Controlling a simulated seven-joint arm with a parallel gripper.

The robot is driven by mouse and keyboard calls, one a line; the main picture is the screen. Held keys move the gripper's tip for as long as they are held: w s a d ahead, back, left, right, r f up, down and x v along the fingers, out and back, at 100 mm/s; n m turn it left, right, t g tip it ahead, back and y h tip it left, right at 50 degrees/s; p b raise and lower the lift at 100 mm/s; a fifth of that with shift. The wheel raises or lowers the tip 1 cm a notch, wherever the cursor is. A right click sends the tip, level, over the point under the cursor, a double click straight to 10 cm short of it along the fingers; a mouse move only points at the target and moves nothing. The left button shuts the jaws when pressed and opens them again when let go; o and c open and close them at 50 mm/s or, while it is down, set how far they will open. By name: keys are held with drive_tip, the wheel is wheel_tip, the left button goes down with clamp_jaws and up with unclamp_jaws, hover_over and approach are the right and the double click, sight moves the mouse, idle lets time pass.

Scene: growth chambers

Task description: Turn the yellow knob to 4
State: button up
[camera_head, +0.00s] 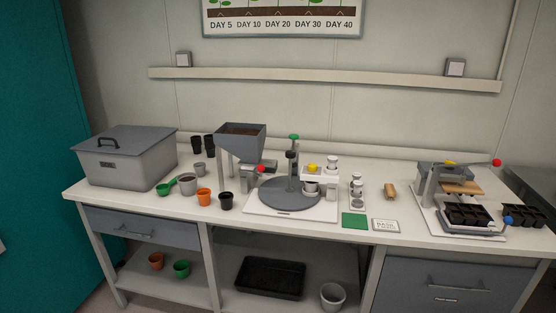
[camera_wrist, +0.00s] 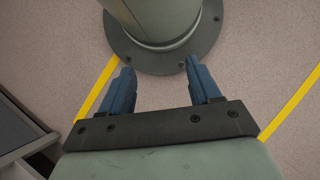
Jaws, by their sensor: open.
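A small yellow knob (camera_head: 312,167) sits on top of a white dispenser unit (camera_head: 320,174) at the right of the grey round turntable (camera_head: 291,193), near the middle of the bench. Its scale and pointer are too small to read. A second yellow part (camera_head: 450,163) shows on the press-like device (camera_head: 437,185) at the right; I cannot tell whether it is a knob. My gripper (camera_wrist: 158,66) shows only in the wrist view. Its two blue fingers are apart with nothing between them, above the floor by a round bolted base, away from the bench top.
A hopper (camera_head: 241,134) of soil stands left of the turntable, with a red knob (camera_head: 261,169) below it. A green-topped post (camera_head: 293,138) rises behind the turntable. Several small pots and a grey lidded bin (camera_head: 125,160) fill the left. A green square (camera_head: 354,220) lies at the front.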

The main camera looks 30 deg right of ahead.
drive_tip(key=shift+o, duration=0.3)
drive_tip(key=w+d+r+n+t, duration=0.1)
drive_tip(key=w+r+n, duration=0.2)
drive_tip(key=w, duration=1.3)
drive_tip(key=shift+n+y, duration=0.4)
drive_tip(key=w+d+r+n+t+y, duration=0.15)
drive_tip(key=w+d+r+n, duration=0.3)
drive_tip(key=w+r, duration=0.95)
drive_tip(key=w+d+r+n+t, duration=0.2)
drive_tip(key=w+d+r+n, duration=0.25)
drive_tip(key=w+r, duration=0.95)
drive_tip(key=w+d+r+n+t, duration=0.1)
drive_tip(key=w+d+r+n, duration=0.1)
drive_tip(key=w+r, duration=0.35)
drive_tip(key=w+d+r+n, duration=0.2)
drive_tip(key=w+d+r, duration=0.1)
drive_tip(key=r, duration=0.6)
drive_tip(key=w+d+r+n+t, duration=0.15)
drive_tip(key=w+r, duration=0.25)
drive_tip(key=r, duration=0.4)
wheel_tip(320, 180, up, 20)
drive_tip(key=h, duration=0.2)
hover_over(312, 165)
wheel_tip(312, 165, down, 14)
drive_tip(key=shift+d, duration=0.15)
